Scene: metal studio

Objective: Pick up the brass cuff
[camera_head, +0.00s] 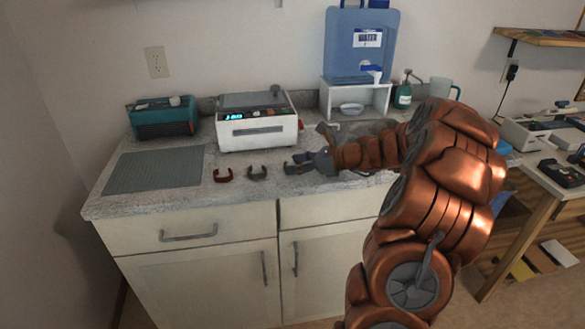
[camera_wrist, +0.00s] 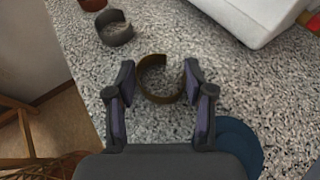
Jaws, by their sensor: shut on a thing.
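The brass cuff (camera_wrist: 160,98) is an open C-shaped band, dark brownish gold, in the middle of the wrist view. My gripper (camera_wrist: 159,80) has one finger on each side of it and is shut on it. The cuff is low at the speckled counter; whether it touches the surface is hard to tell. In the head view my gripper (camera_head: 291,164) is down near the counter's front edge, and the cuff is too small there to make out clearly.
A grey cuff (camera_head: 257,173) and a red cuff (camera_head: 223,175) lie to the left on the counter (camera_head: 200,201). Behind stand a white machine (camera_head: 257,134) and a teal device (camera_head: 163,119). A round blue thing (camera_wrist: 242,143) is close beside my gripper.

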